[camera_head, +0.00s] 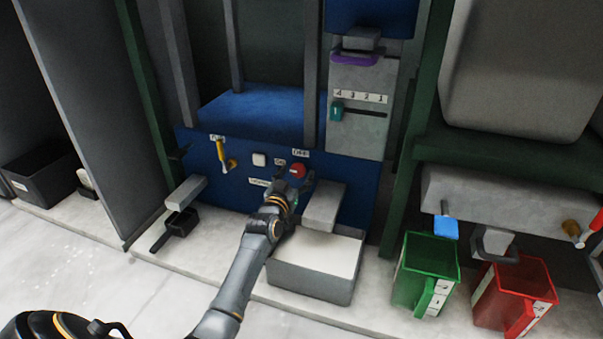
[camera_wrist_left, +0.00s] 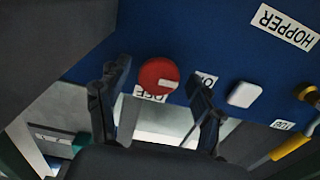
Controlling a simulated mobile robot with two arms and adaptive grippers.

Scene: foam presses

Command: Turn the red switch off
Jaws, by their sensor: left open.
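The red switch (camera_head: 298,170) is a round red knob on the blue panel (camera_head: 212,170), beside white ON and OFF labels. In the left wrist view the red switch (camera_wrist_left: 158,76) shows a pale mark on its lower right edge. My left gripper (camera_head: 288,183) is just in front of the panel, at the switch's lower left in the head view. In the left wrist view the open fingers of my left gripper (camera_wrist_left: 161,72) stand either side of the switch, with nothing held. I cannot tell whether they touch it. My right gripper is not in view.
A white button (camera_head: 259,159) and a yellow lever (camera_head: 222,153) are left of the switch. A grey bin (camera_head: 312,284) stands below the panel. A sliding teal handle (camera_head: 337,112) is above right. Green (camera_head: 408,285) and red (camera_head: 486,294) bins stand at right.

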